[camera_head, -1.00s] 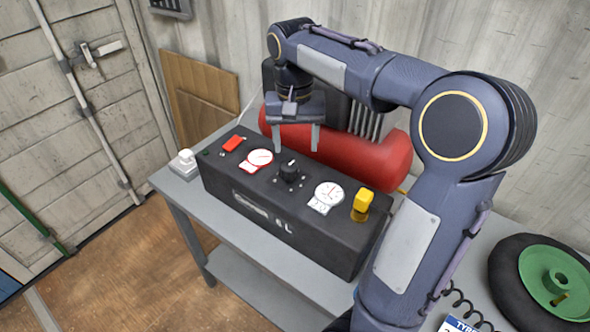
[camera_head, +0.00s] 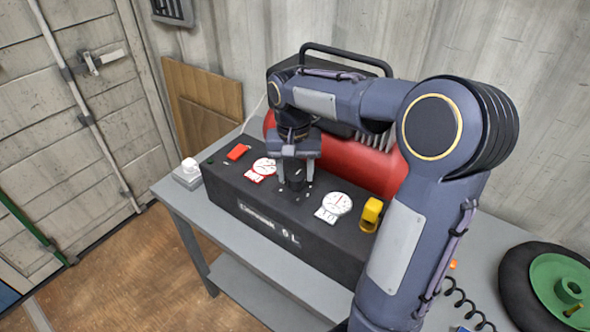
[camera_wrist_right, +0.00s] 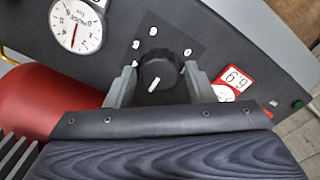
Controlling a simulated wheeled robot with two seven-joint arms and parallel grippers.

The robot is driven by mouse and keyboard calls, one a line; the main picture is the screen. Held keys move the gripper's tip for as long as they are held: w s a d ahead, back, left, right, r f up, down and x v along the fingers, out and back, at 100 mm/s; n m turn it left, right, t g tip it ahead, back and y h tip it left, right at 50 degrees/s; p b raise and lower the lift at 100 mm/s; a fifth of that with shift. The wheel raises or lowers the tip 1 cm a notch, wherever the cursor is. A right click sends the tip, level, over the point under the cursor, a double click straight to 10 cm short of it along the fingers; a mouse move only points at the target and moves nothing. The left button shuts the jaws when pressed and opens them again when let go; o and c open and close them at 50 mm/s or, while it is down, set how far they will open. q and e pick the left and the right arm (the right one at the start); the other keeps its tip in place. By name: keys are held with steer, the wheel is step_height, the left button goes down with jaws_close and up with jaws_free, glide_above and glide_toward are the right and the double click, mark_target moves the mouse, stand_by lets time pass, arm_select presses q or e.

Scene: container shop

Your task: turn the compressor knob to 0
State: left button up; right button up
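The compressor (camera_head: 262,222) is a black box with a red tank (camera_head: 365,168) behind it, standing on a grey table. Its black round knob (camera_head: 296,178) is on the top panel between two gauges. In the right wrist view the knob (camera_wrist_right: 159,68) has a white pointer mark, and it sits between the two fingers of my right gripper (camera_wrist_right: 160,85). Small gaps seem to show between fingers and knob, so the gripper is open around it. In the head view the right gripper (camera_head: 296,172) is down over the panel. My left gripper is out of view.
A red switch (camera_head: 238,152), a left gauge (camera_head: 262,168), a right gauge (camera_head: 336,205) and a yellow part (camera_head: 371,214) stand on the panel around the knob. A wheel with a green hub (camera_head: 555,285) lies at the right. A white-topped box (camera_head: 187,172) is at the left corner.

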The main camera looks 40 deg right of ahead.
steer(key=c, duration=0.7)
steer(key=shift+n, duration=0.3)
